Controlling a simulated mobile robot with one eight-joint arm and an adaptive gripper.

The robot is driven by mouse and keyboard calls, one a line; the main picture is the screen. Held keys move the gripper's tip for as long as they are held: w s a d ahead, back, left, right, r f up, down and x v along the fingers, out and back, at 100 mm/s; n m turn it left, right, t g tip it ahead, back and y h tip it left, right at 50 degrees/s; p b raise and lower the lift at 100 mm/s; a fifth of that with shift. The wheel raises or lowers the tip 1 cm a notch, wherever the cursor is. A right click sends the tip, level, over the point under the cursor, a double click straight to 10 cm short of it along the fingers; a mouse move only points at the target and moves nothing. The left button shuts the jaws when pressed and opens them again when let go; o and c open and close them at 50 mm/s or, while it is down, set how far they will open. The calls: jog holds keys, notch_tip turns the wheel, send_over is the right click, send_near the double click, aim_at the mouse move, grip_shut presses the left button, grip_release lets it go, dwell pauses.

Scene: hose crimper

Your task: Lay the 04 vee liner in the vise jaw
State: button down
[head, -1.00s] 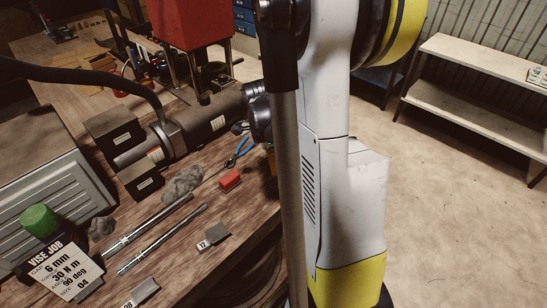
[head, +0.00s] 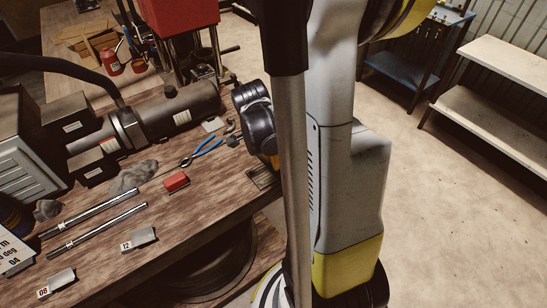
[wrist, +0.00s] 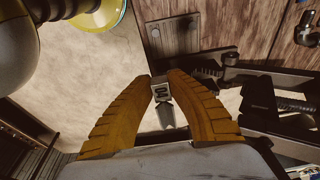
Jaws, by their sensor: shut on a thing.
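My gripper (wrist: 163,91) shows in the wrist view, its two orange ribbed fingers closed around the small grey 04 vee liner (wrist: 161,91). The 04 label faces the camera, and a pointed grey part of the piece extends below the fingertips. Dark metal hardware that looks like the vise (wrist: 258,100), with threaded screws, lies to the right of the fingertips. The liner appears apart from it; the jaw opening is not clear. In the head view my arm covers the middle, and neither the fingertips nor the held liner can be made out.
Liners marked 12 (head: 140,240) and 08 (head: 57,283) lie on the wooden bench (head: 215,200). Two metal rods (head: 95,226), a red block (head: 176,181), blue-handled pliers (head: 202,153) and a grey rag (head: 133,177) are nearby. The job card (head: 12,258) is cut off at left. Open floor lies right.

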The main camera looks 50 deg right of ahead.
jog(key=shift+a, duration=0.1)
jog(key=shift+w+f, duration=0.1)
jog(key=b, duration=0.4)
send_over(262, 164)
jog(key=shift+s+a+f, duration=0.15)
jog(key=shift+a+f, duration=0.05)
jog(key=shift+f, duration=0.45)
jog(key=shift+s+a+f, duration=0.15)
jog(key=shift+f, duration=0.45)
jog(key=shift+w+d+f+b, duration=0.1)
jog(key=shift+w+f+b, duration=0.15)
jog(key=shift+f+b, duration=0.25)
jog(key=shift+w+d+f+b, duration=0.1)
jog(key=shift+w+f+b, duration=0.15)
jog(key=shift+f, duration=0.3)
jog(key=shift+s+a+f+b, duration=0.1)
jog(key=shift+f+b, duration=0.7)
jog(key=shift+f, duration=0.1)
jog(key=shift+f, duration=0.2)
jog(key=c, duration=1.3)
grip_release()
